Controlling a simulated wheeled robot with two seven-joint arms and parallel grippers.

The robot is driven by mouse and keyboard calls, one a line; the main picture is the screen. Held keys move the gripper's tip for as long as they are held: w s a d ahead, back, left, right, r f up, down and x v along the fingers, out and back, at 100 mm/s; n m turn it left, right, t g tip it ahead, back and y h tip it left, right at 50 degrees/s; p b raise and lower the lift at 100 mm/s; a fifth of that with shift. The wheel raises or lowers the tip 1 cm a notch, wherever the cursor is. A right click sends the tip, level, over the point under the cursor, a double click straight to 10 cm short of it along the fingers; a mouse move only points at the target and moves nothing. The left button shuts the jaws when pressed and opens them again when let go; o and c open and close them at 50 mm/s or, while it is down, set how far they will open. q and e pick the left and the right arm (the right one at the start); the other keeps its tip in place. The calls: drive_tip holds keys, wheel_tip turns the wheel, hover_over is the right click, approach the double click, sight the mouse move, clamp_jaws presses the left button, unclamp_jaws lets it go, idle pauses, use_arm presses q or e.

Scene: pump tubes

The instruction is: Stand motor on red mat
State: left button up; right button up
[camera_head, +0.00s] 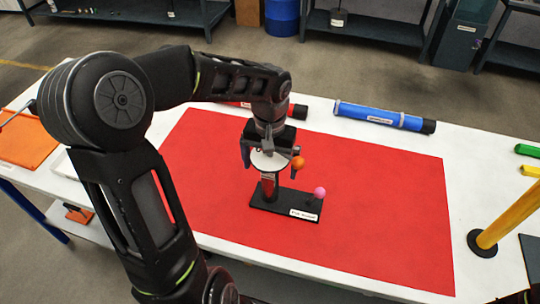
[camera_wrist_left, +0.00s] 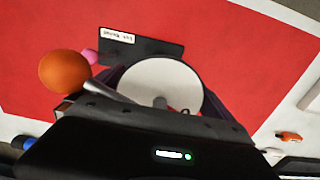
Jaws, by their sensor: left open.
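The red mat (camera_head: 370,200) lies flat on the white table. On it stands an upright piece with a black base (camera_head: 262,201), a white label, a pink ball (camera_head: 319,192) and a short reddish upright post. I take this for the motor, but cannot read its label. A white disc (camera_head: 268,160) sits at the top, with an orange ball (camera_head: 298,162) beside it. My left gripper (camera_head: 270,168) is open over the disc, its fingers at either side. In the left wrist view, the disc (camera_wrist_left: 160,85) lies between the fingers. My right gripper is not in view.
A blue cylinder (camera_head: 380,116) lies along the mat's far edge, with a red one (camera_head: 298,111) partly behind my arm. A yellow post on a black foot (camera_head: 482,243) stands at the right. An orange tray (camera_head: 28,140) lies far left. The mat's right half is clear.

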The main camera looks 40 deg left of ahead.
use_arm(q)
wheel_tip(320, 180, up, 12)
drive_tip(key=shift+r+b, duration=0.1)
drive_tip(key=shift+b, duration=0.3)
drive_tip(key=shift+c, duration=0.3)
idle(1.3)
